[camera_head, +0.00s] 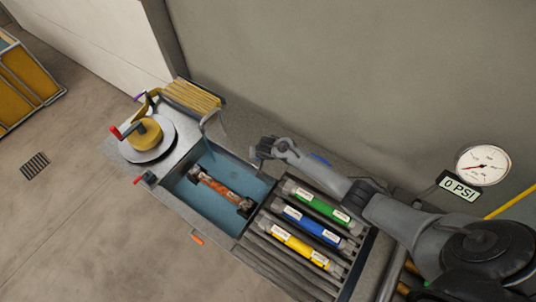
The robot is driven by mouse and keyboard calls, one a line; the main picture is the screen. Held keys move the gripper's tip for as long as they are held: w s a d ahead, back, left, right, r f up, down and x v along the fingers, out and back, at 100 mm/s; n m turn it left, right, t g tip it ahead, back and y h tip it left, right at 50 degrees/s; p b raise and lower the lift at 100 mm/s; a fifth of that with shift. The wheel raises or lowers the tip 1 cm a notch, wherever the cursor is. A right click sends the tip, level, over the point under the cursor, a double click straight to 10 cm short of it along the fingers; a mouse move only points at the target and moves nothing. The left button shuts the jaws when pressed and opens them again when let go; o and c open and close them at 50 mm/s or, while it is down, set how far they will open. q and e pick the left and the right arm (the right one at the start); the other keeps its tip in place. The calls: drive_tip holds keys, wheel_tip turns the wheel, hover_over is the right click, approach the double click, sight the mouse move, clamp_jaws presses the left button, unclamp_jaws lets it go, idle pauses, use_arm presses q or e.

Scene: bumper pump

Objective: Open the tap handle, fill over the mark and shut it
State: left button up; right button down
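A gauge (483,165) on the wall at the right has a red needle pointing to the lower left, and its display (459,189) reads 0 PSI. A yellow round body (146,132) on a silver disc has a red-tipped lever (115,132) pointing left. A small red-ended handle (139,180) sticks out at the basin's left corner. I cannot tell which is the tap handle. A fill mark cannot be made out. My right gripper (262,149) is over the basin's back edge, apart from both handles; its finger opening is unclear. My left gripper is out of view.
The blue basin (211,210) holds an orange-red tool with dark ends (216,187). Green (323,206), blue (312,227) and yellow (299,247) tubes lie on a slatted rack. The wall is close behind my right arm.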

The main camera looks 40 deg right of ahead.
idle(0.3)
drive_tip(key=c, duration=1.1)
unclamp_jaws()
drive_tip(key=shift+s+r, duration=0.25)
drive_tip(key=shift+r, duration=0.3)
drive_tip(key=shift+p+v, duration=1)
drive_tip(key=shift+v, duration=3.8)
drive_tip(key=shift+a, duration=0.1)
